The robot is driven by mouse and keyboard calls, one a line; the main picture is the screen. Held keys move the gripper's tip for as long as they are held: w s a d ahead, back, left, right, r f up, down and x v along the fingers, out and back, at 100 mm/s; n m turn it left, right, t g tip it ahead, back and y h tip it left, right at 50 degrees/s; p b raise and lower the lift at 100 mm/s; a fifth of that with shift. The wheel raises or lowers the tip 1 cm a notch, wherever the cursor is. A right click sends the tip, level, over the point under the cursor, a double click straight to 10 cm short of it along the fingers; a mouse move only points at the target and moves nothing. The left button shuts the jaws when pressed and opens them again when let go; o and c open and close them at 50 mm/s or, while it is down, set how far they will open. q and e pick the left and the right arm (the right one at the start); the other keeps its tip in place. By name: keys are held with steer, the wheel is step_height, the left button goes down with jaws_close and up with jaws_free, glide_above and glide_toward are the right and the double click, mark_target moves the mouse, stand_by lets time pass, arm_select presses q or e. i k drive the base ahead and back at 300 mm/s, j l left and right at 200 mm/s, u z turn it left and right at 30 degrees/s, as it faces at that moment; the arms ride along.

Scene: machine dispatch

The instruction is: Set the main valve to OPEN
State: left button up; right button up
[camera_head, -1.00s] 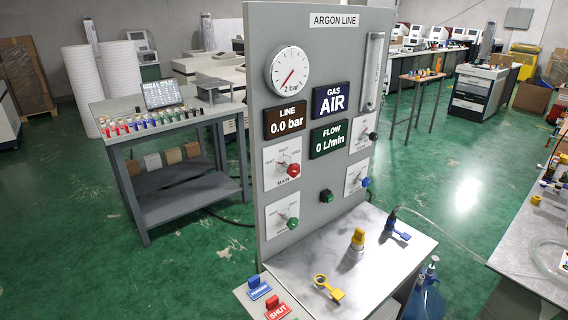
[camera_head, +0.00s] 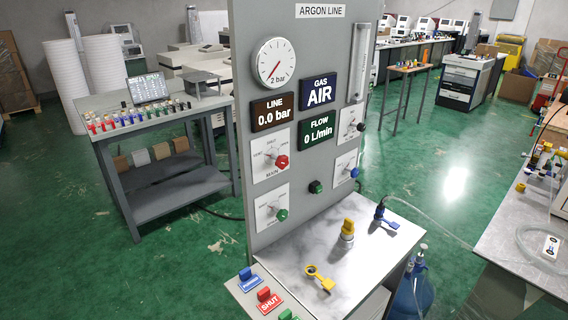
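The main valve (camera_head: 281,161) is a red knob on a white plate marked MAIN, on the left side of the grey ARGON LINE panel (camera_head: 318,60). Its plate carries small position labels around the knob, too small to read surely. The LINE display (camera_head: 273,111) reads 0.0 bar. The GAS display (camera_head: 318,91) reads AIR and the FLOW display (camera_head: 317,130) reads 0 L/min. A round gauge (camera_head: 274,62) marked 2 bar is above them. Neither of my grippers shows in the view.
A green knob (camera_head: 281,214) is below the main valve; black and blue knobs are at right. The panel's shelf (camera_head: 300,262) holds yellow and blue fittings. Blue, red SHUT and green tags sit at its front left. A grey bench (camera_head: 170,190) stands behind left; green floor is open between.

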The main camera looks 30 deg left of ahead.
mark_target(282, 161)
steer(key=i+l+u, duration=0.1)
steer(key=u, duration=0.3)
steer(key=l+u, duration=0.25)
steer(key=u, duration=0.2)
steer(key=i+l+u, duration=0.1)
steer(key=u, duration=0.3)
steer(key=l, duration=0.1)
